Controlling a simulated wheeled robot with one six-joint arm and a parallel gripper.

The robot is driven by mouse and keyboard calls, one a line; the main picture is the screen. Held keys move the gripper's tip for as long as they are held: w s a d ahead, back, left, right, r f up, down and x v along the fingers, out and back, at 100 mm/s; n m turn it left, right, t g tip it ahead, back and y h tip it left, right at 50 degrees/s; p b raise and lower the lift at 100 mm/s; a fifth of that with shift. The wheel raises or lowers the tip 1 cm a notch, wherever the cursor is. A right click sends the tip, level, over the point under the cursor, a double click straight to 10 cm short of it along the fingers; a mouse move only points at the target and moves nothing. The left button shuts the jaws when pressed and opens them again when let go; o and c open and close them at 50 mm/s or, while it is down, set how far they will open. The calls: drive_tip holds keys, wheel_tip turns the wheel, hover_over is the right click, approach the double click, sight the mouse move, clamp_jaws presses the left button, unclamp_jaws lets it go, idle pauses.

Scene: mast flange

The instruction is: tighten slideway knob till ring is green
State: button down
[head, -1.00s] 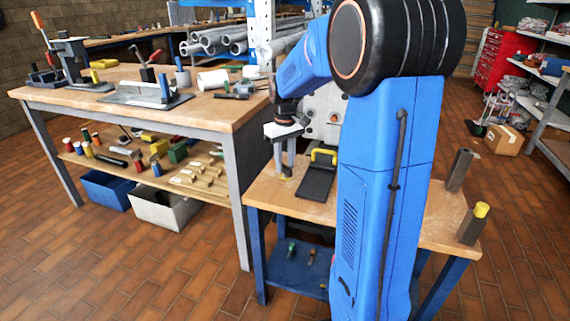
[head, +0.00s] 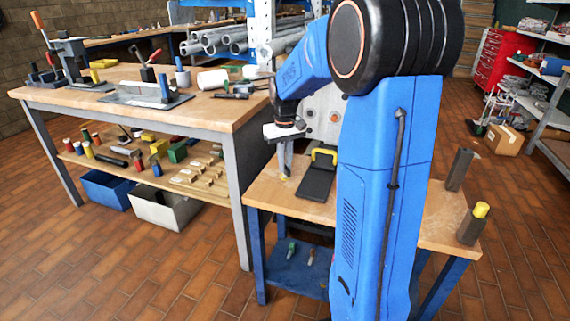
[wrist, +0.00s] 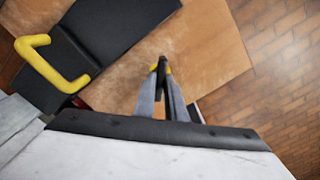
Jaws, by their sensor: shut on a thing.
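My gripper (head: 285,172) points down at the left part of the small wooden bench top. In the wrist view my gripper (wrist: 162,72) has its fingers close together on a small dark piece, which I take to be the slideway knob (wrist: 162,60); the fingers hide most of it. Small yellow patches show beside the fingertips; I cannot tell whether they belong to a ring. No green ring is visible. A dark slide block (head: 316,184) with a yellow handle (head: 325,154) lies just right of my gripper; the handle also shows in the wrist view (wrist: 38,58).
The small bench top (head: 263,200) carries two dark posts at its right, one plain (head: 459,170) and one yellow-topped (head: 473,226). A grey plate (head: 322,108) stands behind my gripper. A larger workbench (head: 225,112) with tools is at the left. My arm hides the bench middle.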

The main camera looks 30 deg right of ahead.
drive_tip(key=shift+m, duration=1.6)
drive_tip(key=c, duration=1.8)
unclamp_jaws()
drive_tip(key=shift+r, duration=0.15)
wheel_tip(320, 180, up, 17)
drive_tip(key=shift+r, duration=0.1)
